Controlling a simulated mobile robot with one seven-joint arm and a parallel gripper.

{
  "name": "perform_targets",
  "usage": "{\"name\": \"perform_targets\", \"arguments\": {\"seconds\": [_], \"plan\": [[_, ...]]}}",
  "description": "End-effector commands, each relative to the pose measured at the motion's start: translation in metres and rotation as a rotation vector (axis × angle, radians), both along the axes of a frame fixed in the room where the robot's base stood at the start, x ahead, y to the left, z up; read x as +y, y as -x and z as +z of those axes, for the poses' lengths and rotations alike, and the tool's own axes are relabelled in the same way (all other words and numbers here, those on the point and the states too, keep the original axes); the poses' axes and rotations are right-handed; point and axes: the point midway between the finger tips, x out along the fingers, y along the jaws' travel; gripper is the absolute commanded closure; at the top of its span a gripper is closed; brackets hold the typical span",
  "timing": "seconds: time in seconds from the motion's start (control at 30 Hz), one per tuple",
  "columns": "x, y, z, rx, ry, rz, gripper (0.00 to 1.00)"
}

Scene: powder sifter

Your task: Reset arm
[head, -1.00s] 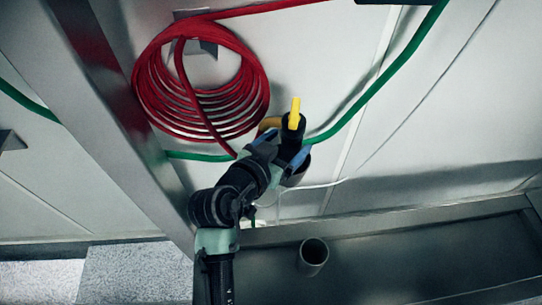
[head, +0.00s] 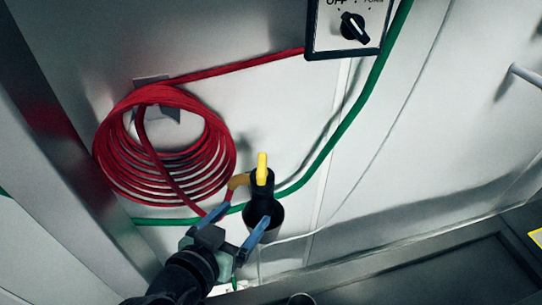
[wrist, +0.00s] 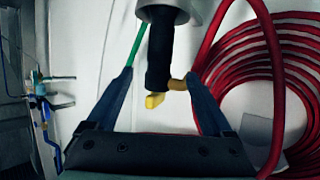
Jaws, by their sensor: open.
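My gripper (head: 240,225) is open, with two blue fingers spread apart. It is just below and in front of a black tool (head: 262,208) with a yellow tip (head: 262,167) and a tan side piece (head: 238,182), which stands upright by the wall. In the wrist view my gripper (wrist: 159,78) has a finger on each side of the black tool (wrist: 159,50), with its yellow tip (wrist: 154,100) between them. The tan piece (wrist: 177,84) lies close to the right finger; I cannot tell if they touch. Nothing is clamped.
A coiled red hose (head: 110,165) hangs on the white wall, left of the tool. A green hose (head: 350,115) runs behind. A switch box (head: 345,27) with a black knob is at the top. A metal post (head: 65,150) stands at left; a dark metal trough (head: 430,275) lies lower right.

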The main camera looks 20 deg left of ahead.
Motion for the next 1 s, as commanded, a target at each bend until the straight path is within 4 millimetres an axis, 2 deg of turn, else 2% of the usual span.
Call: {"name": "perform_targets", "arguments": {"seconds": [0.17, 0.27, 0.37, 0.43, 0.5, 0.57, 0.6, 0.7, 0.8, 0.9, 1.0], "plan": [[-0.001, -0.004, 0.006, -0.012, -0.008, 0.001, 0.15], [-0.007, -0.021, 0.036, -0.069, -0.038, 0.011, 0.15], [-0.019, -0.045, 0.092, -0.184, -0.083, 0.034, 0.15], [-0.034, -0.059, 0.142, -0.292, -0.106, 0.050, 0.15], [-0.051, -0.066, 0.193, -0.411, -0.119, 0.065, 0.15], [-0.067, -0.067, 0.236, -0.515, -0.119, 0.073, 0.15], [-0.079, -0.065, 0.264, -0.587, -0.115, 0.075, 0.15], [-0.108, -0.050, 0.332, -0.769, -0.093, 0.077, 0.15], [-0.133, -0.026, 0.389, -0.935, -0.054, 0.072, 0.15], [-0.151, 0.000, 0.429, -1.066, -0.015, 0.062, 0.15], [-0.162, 0.020, 0.454, -1.154, 0.015, 0.054, 0.15]]}}
